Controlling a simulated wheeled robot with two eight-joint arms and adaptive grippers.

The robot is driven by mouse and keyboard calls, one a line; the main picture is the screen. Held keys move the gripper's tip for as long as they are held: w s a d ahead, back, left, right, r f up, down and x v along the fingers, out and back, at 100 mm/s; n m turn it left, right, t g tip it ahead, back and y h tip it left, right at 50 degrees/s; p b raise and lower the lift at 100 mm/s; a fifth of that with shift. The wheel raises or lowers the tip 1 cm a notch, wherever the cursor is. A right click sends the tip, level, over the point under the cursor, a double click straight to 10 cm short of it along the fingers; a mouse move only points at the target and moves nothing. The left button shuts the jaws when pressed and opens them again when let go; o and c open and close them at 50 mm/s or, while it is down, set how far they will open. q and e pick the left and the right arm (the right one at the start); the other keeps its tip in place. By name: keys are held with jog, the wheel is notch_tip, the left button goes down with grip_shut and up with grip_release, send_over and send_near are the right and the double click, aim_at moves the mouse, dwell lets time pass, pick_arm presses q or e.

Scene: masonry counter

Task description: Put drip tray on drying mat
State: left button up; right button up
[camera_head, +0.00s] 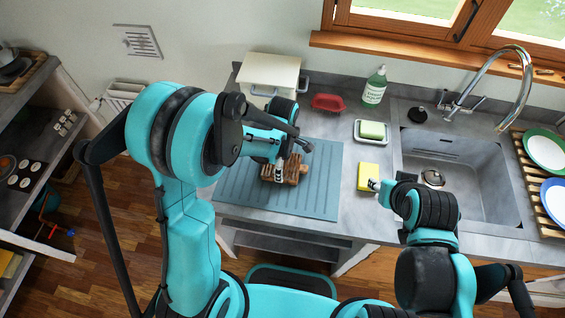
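The drying mat (322,190) is a blue-grey ribbed sheet lying flat on the counter, left of the sink. No thing is clearly marked as the drip tray. A small red dish (328,102) lies behind the mat, and a white dish (358,139) with a green block on it lies to the mat's right. A brown slatted wooden piece (292,172) is over the mat. My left gripper (281,160) is at this piece, partly hidden by its own arm; its grip is unclear. My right gripper (374,185) is by the yellow sponge (369,173); its fingers are too small to judge.
A sink (470,185) with a curved tap (526,75) is at the right. A wooden rack (528,180) holds plates beside it. A green soap bottle (375,86) and a cream box (270,72) stand at the back. The mat's right part is bare.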

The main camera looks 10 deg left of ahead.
pick_arm(q)
jog(key=shift+f, duration=0.15)
jog(key=o, duration=1)
